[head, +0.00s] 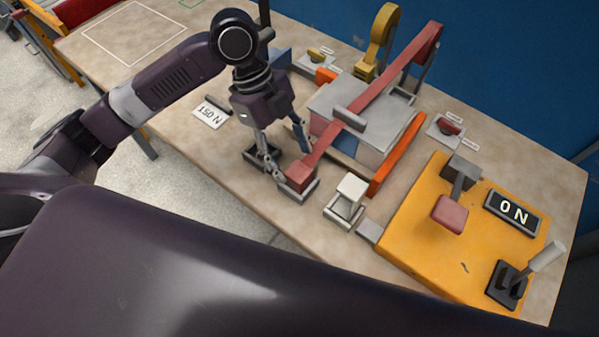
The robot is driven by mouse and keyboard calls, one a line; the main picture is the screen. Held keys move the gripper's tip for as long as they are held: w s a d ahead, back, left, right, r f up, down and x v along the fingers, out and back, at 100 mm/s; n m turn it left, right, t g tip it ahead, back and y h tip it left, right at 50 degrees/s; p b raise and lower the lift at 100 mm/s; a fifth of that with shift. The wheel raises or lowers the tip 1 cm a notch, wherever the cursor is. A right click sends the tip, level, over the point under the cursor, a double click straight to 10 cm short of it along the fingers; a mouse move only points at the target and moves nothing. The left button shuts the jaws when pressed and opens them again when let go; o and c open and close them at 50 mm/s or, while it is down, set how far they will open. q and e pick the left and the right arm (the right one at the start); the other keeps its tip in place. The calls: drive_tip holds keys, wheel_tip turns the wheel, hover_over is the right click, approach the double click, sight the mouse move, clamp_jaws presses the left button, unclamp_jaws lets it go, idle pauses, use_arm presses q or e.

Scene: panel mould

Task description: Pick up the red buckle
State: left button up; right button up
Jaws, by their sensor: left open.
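A long red strap (390,78) runs over the grey mould block (370,128). Its near, low end is a red block (299,174) that looks like the red buckle, in a small grey holder at the table's front edge. A smaller red piece (449,127) lies on a white labelled plate to the right. My left gripper (281,158) points down, open, just left of and behind the red block, its fingers close to it. I cannot tell whether they touch it. My right gripper is not in view.
A white block on a stand (349,192) is close right of the red block. An orange bar (398,153) flanks the mould. A yellow board (420,235) carries a pink-topped lever, a "0 N" display and a joystick. The table's left part is clear.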

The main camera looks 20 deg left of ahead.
sight(298, 171)
use_arm(q)
drive_tip(key=x, duration=0.4)
drive_tip(key=shift+w+p, duration=0.1)
drive_tip(key=shift+p, duration=0.25)
drive_tip(key=shift+f, duration=0.4)
drive_tip(key=shift+d+f, duration=0.1)
drive_tip(key=shift+f, duration=0.05)
drive_tip(key=c, duration=1.3)
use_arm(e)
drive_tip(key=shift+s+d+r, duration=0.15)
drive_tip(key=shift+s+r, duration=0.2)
